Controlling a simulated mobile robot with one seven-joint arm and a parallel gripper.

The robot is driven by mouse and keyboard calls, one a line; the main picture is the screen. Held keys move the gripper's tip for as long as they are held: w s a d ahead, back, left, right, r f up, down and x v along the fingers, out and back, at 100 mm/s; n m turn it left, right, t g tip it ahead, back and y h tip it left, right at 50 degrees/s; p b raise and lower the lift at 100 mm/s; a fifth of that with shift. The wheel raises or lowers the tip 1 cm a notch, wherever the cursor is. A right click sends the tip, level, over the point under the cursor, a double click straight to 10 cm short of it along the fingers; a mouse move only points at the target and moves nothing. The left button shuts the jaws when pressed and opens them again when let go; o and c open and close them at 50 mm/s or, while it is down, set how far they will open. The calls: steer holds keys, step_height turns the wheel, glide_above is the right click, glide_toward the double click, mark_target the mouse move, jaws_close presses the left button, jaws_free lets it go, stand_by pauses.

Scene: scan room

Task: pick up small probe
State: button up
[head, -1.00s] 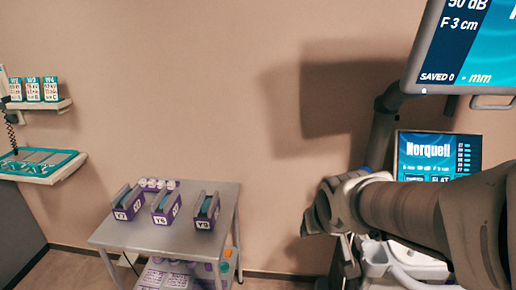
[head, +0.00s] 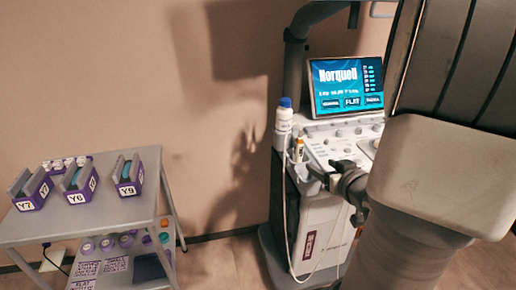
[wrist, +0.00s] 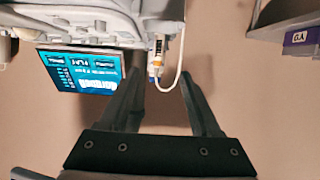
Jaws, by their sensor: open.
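A small white probe with an orange band (head: 298,150) sits upright at the left side of the scanner console, and a white cable hangs in a loop below it. It also shows in the wrist view (wrist: 158,46), which sees the scene upside down. My gripper (head: 322,174) is just right of and below the probe in the head view, dark and partly hidden by my arm. In the wrist view my gripper (wrist: 161,78) is open and empty, with the probe lying between and beyond its fingertips. Whether the fingers touch anything cannot be told.
A white bottle with a blue cap (head: 285,115) stands close beside the probe. The scanner screen (head: 346,86) is above the console keys (head: 350,145). A grey cart (head: 125,212) with purple labelled bins stands at the left. Floor between cart and scanner is free.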

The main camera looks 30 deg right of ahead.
glide_toward(301, 149)
steer(key=x, duration=0.3)
steer(key=f+x, duration=0.1)
steer(key=x, duration=0.2)
steer(key=shift+s+a+b, duration=0.15)
steer(key=shift+b, duration=0.25)
steer(key=shift+r+b+x, duration=0.25)
steer(key=shift+b+x, duration=0.15)
steer(key=shift+x, duration=1.05)
steer(key=shift+r+b+x, duration=0.2)
steer(key=shift+b+x, duration=0.15)
steer(key=shift+x, duration=1.1)
steer(key=shift+c, duration=0.3)
jaws_close()
